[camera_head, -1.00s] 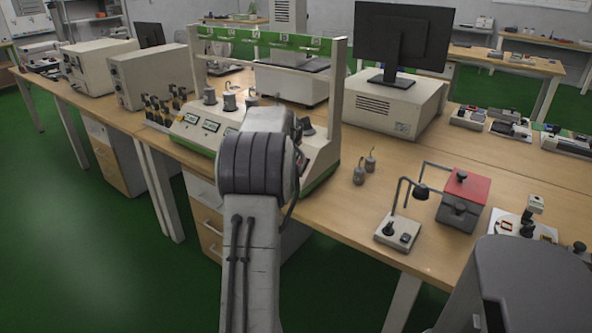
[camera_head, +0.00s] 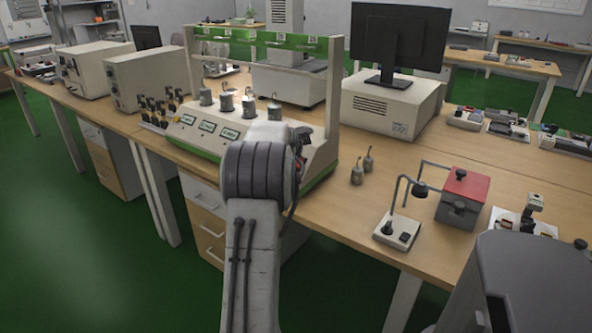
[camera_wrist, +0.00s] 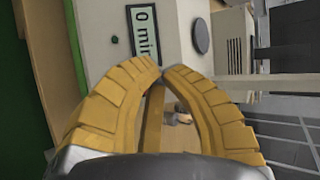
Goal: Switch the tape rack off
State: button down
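The tape rack (camera_head: 205,137) is a cream bench unit with a sloped front, small displays, several metal cylinders on top and an upright frame with a green strip. My arm covers its right front in the head view, and my gripper is hidden there. In the wrist view, my gripper (camera_wrist: 161,71) has yellow ribbed fingers with their tips together and nothing visible between them. Just beyond the tips is the rack's pale front panel, with a display (camera_wrist: 146,32) reading "0 min" and a dark round button (camera_wrist: 201,37). I cannot tell whether the fingertips touch the panel.
A monitor (camera_head: 400,42) stands on a beige box (camera_head: 392,106) behind the rack. Beige instruments (camera_head: 150,77) stand left. Green floor lies in front.

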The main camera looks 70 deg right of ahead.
jog(key=shift+s+d+f+b, duration=0.1)
jog(key=shift+d+f+b, duration=0.15)
jog(key=shift+f+b, duration=0.45)
jog(key=shift+s+d+f+b, duration=0.15)
jog(key=shift+f+b, duration=0.25)
jog(key=shift+f, duration=0.5)
jog(key=shift+d+f+b, duration=0.3)
jog(key=shift+f+b, duration=0.25)
jog(key=shift+f, duration=0.25)
dwell(1.1)
jog(key=shift+r, duration=0.15)
jog(key=shift+w+a+r+p, duration=0.1)
jog(key=shift+a+r+p, duration=0.2)
jog(key=shift+r, duration=0.4)
jog(key=shift+r, duration=0.1)
jog(key=shift+w+a+r+p, duration=0.1)
jog(key=shift+a+r+p, duration=0.15)
jog(key=shift+r, duration=0.5)
jog(key=shift+a+r+p, duration=0.15)
jog(key=shift+r+p, duration=0.15)
jog(key=shift+r, duration=0.5)
jog(key=shift+w+a+r+p, duration=0.1)
jog(key=shift+a+r+p, duration=0.15)
jog(key=shift+r, duration=0.5)
